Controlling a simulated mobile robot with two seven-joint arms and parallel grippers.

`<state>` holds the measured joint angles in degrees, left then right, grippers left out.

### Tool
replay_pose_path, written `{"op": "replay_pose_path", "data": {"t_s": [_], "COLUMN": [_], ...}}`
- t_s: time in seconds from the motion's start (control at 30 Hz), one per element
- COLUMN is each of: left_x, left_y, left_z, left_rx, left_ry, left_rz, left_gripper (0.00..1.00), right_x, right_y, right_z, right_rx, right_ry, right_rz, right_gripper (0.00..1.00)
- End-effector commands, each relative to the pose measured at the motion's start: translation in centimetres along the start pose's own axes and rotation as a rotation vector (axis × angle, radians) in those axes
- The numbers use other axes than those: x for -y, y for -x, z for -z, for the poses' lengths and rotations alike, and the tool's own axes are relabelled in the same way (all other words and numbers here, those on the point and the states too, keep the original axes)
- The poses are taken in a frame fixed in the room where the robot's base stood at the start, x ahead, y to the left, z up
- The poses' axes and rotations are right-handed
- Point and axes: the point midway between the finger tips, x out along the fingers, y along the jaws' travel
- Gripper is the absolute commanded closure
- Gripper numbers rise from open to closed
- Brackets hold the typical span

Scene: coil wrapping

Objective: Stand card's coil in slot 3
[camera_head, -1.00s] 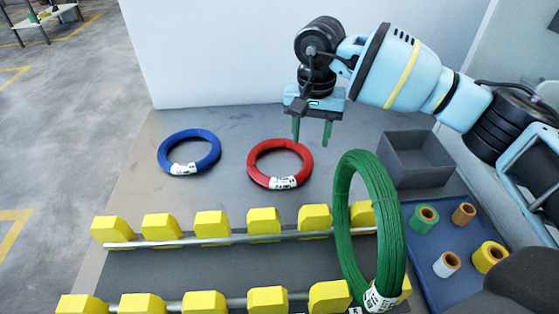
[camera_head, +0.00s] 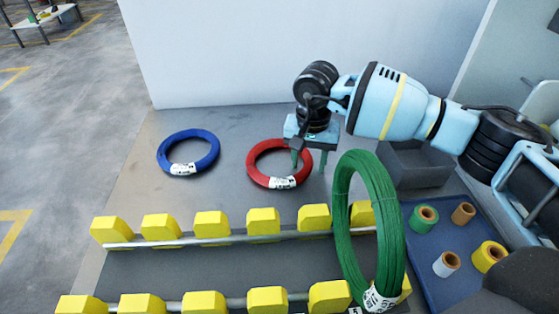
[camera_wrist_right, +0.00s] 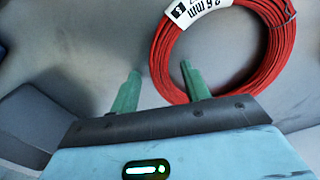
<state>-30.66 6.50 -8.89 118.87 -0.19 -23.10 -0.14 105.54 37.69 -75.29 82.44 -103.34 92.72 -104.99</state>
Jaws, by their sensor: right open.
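A red coil (camera_head: 252,161) with a white label lies flat on the table, and it also fills the upper right of the right wrist view (camera_wrist_right: 167,62). A blue coil (camera_head: 211,158) with a white label lies flat to its left. A green coil (camera_head: 391,215) stands upright at the right end of the rack (camera_head: 235,238). My right gripper (camera_head: 309,166) is open and empty by the red coil's right side. In the wrist view, one finger overlaps the coil's edge and the other is outside it; contact cannot be told. The card and slot numbers cannot be made out. My left gripper is not in view.
Yellow blocks (camera_head: 263,221) line the rack's two rails. A grey bin (camera_head: 410,172) stands at the right, behind a blue tray (camera_head: 425,262) holding several small spools. A pale wall (camera_head: 220,60) rises behind the table. Bare table lies left of the blue coil.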

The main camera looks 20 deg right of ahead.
Motion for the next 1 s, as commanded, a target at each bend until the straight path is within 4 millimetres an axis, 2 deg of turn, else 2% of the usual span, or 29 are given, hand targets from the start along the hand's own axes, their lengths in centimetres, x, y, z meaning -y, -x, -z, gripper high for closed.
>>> {"op": "replay_pose_path", "data": {"t_s": [0.13, 0.47, 0.83, 1.0], "left_x": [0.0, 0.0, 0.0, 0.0], "left_y": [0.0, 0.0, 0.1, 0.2], "left_z": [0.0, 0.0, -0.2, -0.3], "left_rx": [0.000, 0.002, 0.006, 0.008], "left_ry": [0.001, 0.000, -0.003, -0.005], "left_rz": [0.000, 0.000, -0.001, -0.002], "left_gripper": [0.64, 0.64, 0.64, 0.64], "right_x": [0.0, 0.0, 0.1, 0.1], "right_y": [0.1, 0.1, 0.4, 2.3], "right_z": [0.0, 0.0, 0.1, 0.1], "right_rx": [-0.001, -0.001, -0.003, -0.006], "right_ry": [0.000, 0.000, 0.000, -0.001], "right_rz": [0.001, 0.001, 0.004, 0.006], "right_gripper": [0.56, 0.99, 1.00, 1.00]}}
